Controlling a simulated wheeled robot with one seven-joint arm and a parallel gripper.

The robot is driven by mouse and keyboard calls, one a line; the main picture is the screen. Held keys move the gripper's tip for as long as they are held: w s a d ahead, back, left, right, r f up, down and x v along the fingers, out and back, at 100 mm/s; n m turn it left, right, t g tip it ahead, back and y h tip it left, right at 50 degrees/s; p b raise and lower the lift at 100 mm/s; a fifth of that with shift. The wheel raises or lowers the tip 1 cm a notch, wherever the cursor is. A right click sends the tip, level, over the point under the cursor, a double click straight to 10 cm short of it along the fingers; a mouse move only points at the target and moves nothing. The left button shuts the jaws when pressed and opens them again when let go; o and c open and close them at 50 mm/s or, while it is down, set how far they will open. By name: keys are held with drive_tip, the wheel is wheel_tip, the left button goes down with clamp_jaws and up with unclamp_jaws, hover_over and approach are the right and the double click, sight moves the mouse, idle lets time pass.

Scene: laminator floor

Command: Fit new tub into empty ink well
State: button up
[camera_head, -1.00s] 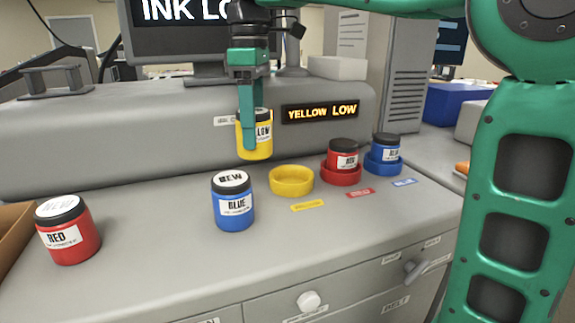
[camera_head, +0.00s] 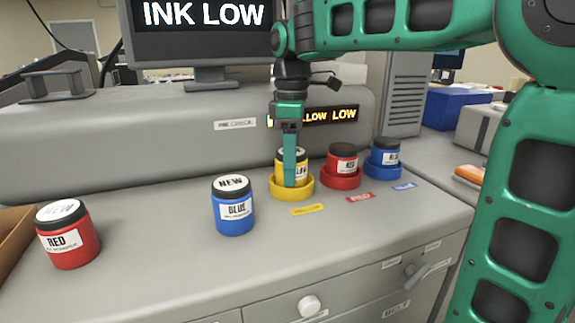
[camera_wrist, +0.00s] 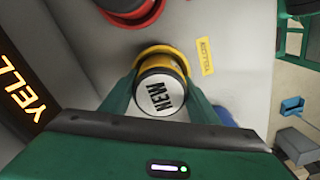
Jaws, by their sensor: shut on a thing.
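The yellow tub (camera_head: 300,165) has a black rim and a white lid marked NEW, which shows in the wrist view (camera_wrist: 161,92). My gripper (camera_head: 289,172) is shut on it, with a green finger on each side. The tub is upright, its lower part inside the yellow ring-shaped ink well (camera_head: 292,193). In the wrist view the yellow rim of the well (camera_wrist: 160,49) shows around the tub's far side. The fingers hide part of the label, and I cannot tell whether the tub touches the well's floor.
Red (camera_head: 342,163) and blue (camera_head: 384,156) tubs stand in wells to the right. A NEW blue tub (camera_head: 234,207) and NEW red tub (camera_head: 68,235) stand on the counter at left. A grey housing with a lit YELLOW LOW sign (camera_head: 330,116) rises behind.

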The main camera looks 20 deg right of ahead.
drive_tip(key=shift+f, duration=0.3)
drive_tip(key=shift+s+f, duration=0.15)
drive_tip(key=shift+f, duration=0.2)
drive_tip(key=o, duration=1.4)
drive_tip(key=shift+f, duration=0.1)
drive_tip(key=shift+a+r, duration=0.1)
drive_tip(key=shift+r, duration=0.4)
wheel_tip(320, 180, up, 13)
drive_tip(key=shift+f, duration=0.2)
